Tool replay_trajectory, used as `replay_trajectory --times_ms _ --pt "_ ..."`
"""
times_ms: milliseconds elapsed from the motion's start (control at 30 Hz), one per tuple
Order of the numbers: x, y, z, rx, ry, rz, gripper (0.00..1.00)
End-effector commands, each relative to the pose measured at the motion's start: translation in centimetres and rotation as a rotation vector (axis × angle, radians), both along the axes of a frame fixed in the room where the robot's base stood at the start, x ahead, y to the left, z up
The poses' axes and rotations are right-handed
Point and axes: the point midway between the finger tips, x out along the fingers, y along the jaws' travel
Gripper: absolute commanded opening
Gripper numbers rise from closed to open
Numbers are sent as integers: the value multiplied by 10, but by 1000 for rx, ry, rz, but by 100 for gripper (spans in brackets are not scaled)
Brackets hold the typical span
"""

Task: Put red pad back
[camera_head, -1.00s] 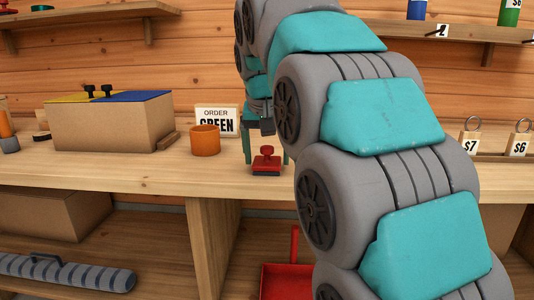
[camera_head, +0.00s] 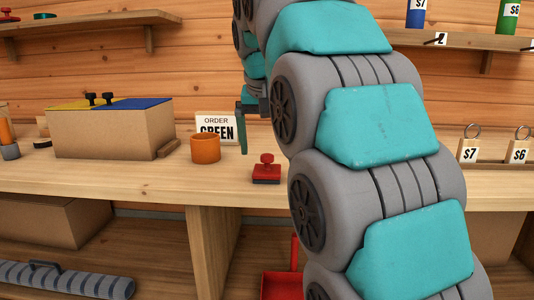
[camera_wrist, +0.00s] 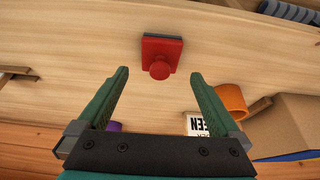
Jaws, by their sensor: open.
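A red stamp with a round knob and a dark underside (camera_head: 267,169) stands upright on the wooden counter (camera_head: 100,175), near its front edge. It also shows in the wrist view (camera_wrist: 161,57), beyond the fingertips and roughly between their lines. My gripper (camera_wrist: 157,75) has two green fingers spread wide with nothing between them. In the head view one green finger (camera_head: 243,128) shows above the counter, behind and left of the stamp; the rest is hidden by my arm. The stamp is apart from the fingers.
An orange cup (camera_head: 205,149) and an ORDER GREEN sign (camera_head: 216,128) stand left of the stamp. A cardboard box with a yellow and blue top (camera_head: 110,130) is farther left. Price tags (camera_head: 468,150) stand at right. A wall shelf (camera_head: 90,25) at upper left holds red and green items.

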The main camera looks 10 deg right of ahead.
Motion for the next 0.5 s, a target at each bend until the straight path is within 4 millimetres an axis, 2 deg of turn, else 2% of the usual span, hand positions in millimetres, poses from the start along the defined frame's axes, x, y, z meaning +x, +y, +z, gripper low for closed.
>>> replay_trajectory --times_ms 133,200,500 --pt "-4 2 12 0 -2 0 100" --pt "-8 3 25 0 0 0 100" --pt "-22 7 61 0 0 -1 100"
